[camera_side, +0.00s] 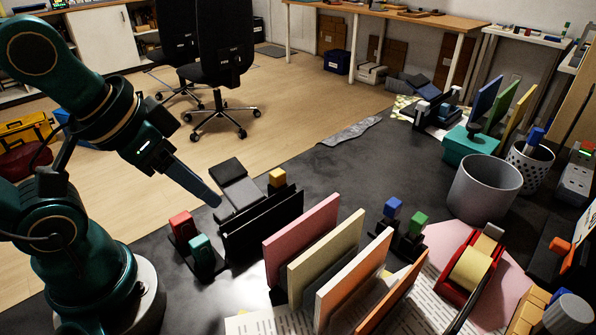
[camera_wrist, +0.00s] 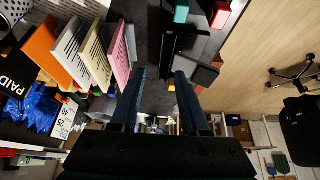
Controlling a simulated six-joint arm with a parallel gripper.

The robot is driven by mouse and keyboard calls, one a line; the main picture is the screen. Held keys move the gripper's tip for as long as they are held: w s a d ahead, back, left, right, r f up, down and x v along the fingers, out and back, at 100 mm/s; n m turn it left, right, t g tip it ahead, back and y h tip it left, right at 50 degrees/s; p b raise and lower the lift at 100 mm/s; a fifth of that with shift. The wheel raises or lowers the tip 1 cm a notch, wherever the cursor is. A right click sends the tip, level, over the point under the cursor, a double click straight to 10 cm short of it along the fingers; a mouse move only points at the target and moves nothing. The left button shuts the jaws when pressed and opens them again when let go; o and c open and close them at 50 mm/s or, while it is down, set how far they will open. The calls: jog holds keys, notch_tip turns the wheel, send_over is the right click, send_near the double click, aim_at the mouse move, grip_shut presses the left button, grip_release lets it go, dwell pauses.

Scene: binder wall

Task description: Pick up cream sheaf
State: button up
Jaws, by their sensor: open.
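In the wrist view the cream sheaf (camera_wrist: 97,60) is left of the pink sheaf (camera_wrist: 120,55). My gripper (camera_side: 214,200) is left of the row, near a black upright holder. Its two dark fingers (camera_wrist: 160,74) are apart with nothing between them, and the sheaves lie to their left in the wrist view. The lower part of the cream sheaf is hidden behind its neighbour.
A black holder (camera_side: 262,225) stands between my gripper and the pink sheaf. Red (camera_side: 181,226) and teal (camera_side: 201,250) blocks stand below my gripper. Blue (camera_side: 392,208) and green (camera_side: 418,222) blocks, a tape dispenser (camera_side: 470,270) and a grey bin (camera_side: 485,188) are right.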

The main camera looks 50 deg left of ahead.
dwell(0.6)
jog(key=w+d+r+n, duration=0.2)
jog(key=w+r, duration=0.2)
jog(key=g, duration=0.4)
send_near(330, 236)
jog(key=w+a+f, duration=0.1)
jog(key=a, duration=0.3)
jog(key=d+f, duration=0.1)
jog(key=d+f+m+g, duration=0.1)
jog(key=f, duration=0.1)
jog(key=d+f+m, duration=0.1)
jog(key=f, duration=0.1)
jog(key=shift+w+d+g, duration=0.3)
jog(key=shift+d, duration=0.1)
jog(key=shift+s+d+f, duration=0.1)
jog(key=shift+f, duration=2.5)
jog(key=shift+f, duration=0.25)
